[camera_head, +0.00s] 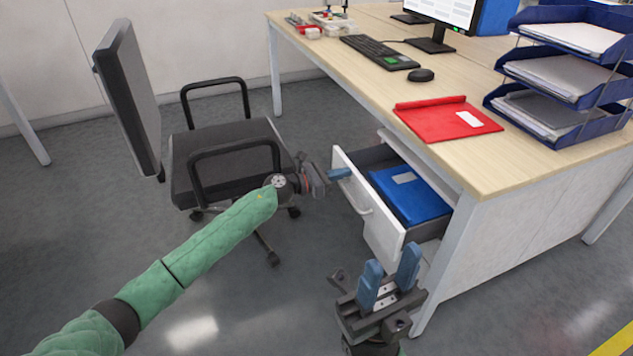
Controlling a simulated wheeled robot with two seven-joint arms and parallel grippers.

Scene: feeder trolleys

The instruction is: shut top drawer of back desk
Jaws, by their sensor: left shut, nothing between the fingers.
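The desk (478,170) has a light wood top and a white side panel. Its top drawer (368,210) is pulled out, with a white front, a bar handle and a blue folder (410,192) inside. My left gripper (345,174) is shut and empty, its blue fingertips at the upper left part of the drawer front; I cannot tell whether they touch it. My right gripper (390,274) is in front of the drawer's near lower corner, its two blue fingers apart with nothing between them.
An office chair (225,150) stands left of the drawer, close to my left arm. Grey floor is open at lower left.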

